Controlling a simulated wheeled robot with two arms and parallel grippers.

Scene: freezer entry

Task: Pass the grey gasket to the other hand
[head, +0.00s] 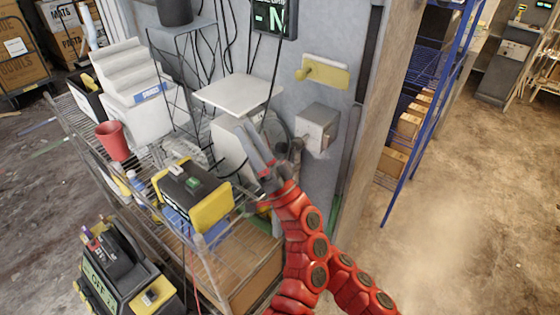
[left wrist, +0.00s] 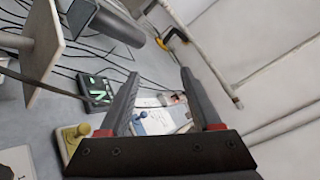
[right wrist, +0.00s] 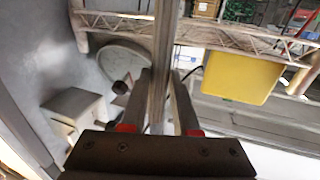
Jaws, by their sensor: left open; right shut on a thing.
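The grey gasket (right wrist: 165,55) is a long, narrow grey strip in the right wrist view, running from the top edge down between the fingers. My right gripper (right wrist: 163,75) is shut on it. In the head view I cannot make out the gasket or the right gripper clearly; the red arms overlap there. My left gripper (head: 250,135) points up in front of the grey wall in the head view. Its fingers stand apart and empty in the left wrist view (left wrist: 158,75). No gasket shows between them.
A wire shelf rack (head: 215,232) stands at left, with a red cup (head: 113,140) and a black-yellow case (head: 193,195). A grey wall box (head: 317,125) and yellow handle (head: 322,72) are close by. A yellow bin (right wrist: 240,78) shows in the right wrist view. Open floor lies at right.

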